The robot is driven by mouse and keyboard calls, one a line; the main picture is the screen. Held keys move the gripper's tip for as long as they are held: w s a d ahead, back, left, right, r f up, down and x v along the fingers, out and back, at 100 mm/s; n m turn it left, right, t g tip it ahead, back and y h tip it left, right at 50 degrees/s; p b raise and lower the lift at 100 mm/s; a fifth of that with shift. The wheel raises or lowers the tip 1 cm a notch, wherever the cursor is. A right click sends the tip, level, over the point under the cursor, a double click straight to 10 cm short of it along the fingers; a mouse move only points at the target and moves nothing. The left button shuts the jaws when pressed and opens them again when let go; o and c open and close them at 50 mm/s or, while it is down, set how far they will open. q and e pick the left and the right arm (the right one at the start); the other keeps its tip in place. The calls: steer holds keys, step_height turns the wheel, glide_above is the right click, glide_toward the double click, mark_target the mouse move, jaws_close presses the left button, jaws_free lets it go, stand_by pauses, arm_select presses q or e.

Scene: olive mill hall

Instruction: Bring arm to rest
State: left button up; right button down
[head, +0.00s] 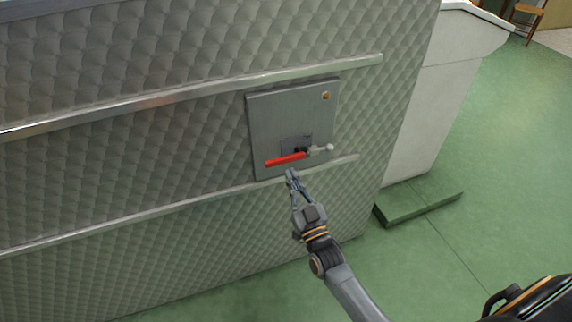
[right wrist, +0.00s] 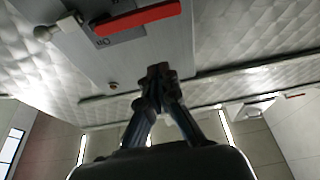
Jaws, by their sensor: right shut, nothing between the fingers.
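My right gripper (head: 291,174) is shut and empty in the head view, just below a red lever handle (head: 285,160) on a grey metal panel (head: 265,115). The lever lies almost level, with its red end to the left and a pale knob (head: 330,147) on the right. In the right wrist view my right gripper (right wrist: 160,72) points up with its fingertips together, apart in the picture from the red handle (right wrist: 138,19). My left gripper is not in view.
The panel is fixed to a quilted metal wall (head: 100,150) with two horizontal rails, upper (head: 190,94) and lower (head: 150,219). A pale block (head: 430,110) and a low green step (head: 420,203) stand to the right.

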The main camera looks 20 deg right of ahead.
steer(key=shift+v, duration=1)
steer(key=shift+r, duration=0.1)
steer(key=s+a+f+g+p, duration=0.1)
steer(key=s+f+g, duration=0.25)
steer(key=f, duration=0.65)
steer(key=s+f+n+g+y, duration=0.1)
steer(key=s+f+g, duration=0.3)
steer(key=f, duration=0.7)
steer(key=s+a+f+g+p, duration=0.1)
steer(key=s+f+g, duration=0.2)
steer(key=s+f, duration=0.5)
steer(key=s+d+f+g, duration=0.1)
steer(key=s+f+g, duration=0.2)
steer(key=s+f, duration=0.3)
steer(key=s+d+f+g+h, duration=0.1)
steer(key=s+f+g, duration=0.3)
steer(key=s, duration=1.1)
steer(key=s+d+f+g, duration=0.1)
steer(key=s+f+g, duration=0.2)
steer(key=s+f, duration=0.5)
steer(key=s, duration=0.2)
steer(key=shift+s+d+f+n+p, duration=0.3)
steer(key=shift+f+p, duration=0.05)
steer(key=shift+f, duration=0.05)
